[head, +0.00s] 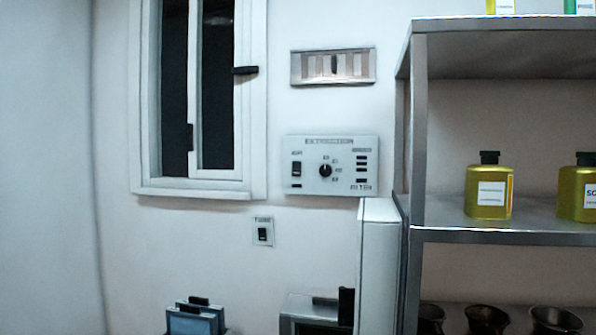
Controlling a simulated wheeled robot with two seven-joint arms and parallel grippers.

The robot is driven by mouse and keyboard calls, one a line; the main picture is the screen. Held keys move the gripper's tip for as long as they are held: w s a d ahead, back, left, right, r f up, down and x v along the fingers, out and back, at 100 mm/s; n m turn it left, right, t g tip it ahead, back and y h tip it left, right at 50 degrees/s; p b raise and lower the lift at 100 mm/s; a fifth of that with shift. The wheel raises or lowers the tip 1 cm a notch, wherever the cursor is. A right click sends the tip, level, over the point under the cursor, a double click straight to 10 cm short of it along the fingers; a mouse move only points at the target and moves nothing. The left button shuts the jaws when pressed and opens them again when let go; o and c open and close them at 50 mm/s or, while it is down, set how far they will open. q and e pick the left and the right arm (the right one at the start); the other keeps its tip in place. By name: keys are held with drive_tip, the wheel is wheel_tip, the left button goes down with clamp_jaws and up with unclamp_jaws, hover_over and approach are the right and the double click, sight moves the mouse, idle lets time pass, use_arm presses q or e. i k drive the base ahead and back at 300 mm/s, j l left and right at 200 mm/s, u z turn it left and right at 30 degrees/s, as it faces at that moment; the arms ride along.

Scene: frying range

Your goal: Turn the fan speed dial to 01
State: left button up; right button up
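The control panel (310,180) is a pale plate on the wall, right of the window. The fan speed dial (325,170) is a small round black knob at its middle, with small position labels around it. The labels are too small to read surely, and I cannot tell which one the dial points at. A black rocker switch (296,169) is on the panel's left side and a column of dark bars (361,166) on its right. Neither of my grippers is in view.
A tall white cabinet edge (380,260) stands below the panel's right side. A metal shelf (500,234) with yellow bottles (489,190) fills the right. A wall switch (263,232) and a vent (333,67) are near the panel. The wall before the panel is clear.

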sight(325, 170)
drive_tip(key=i+l+u, duration=0.5)
drive_tip(key=l, duration=0.25)
drive_tip(key=i+l+u, duration=0.25)
drive_tip(key=l, duration=0.15)
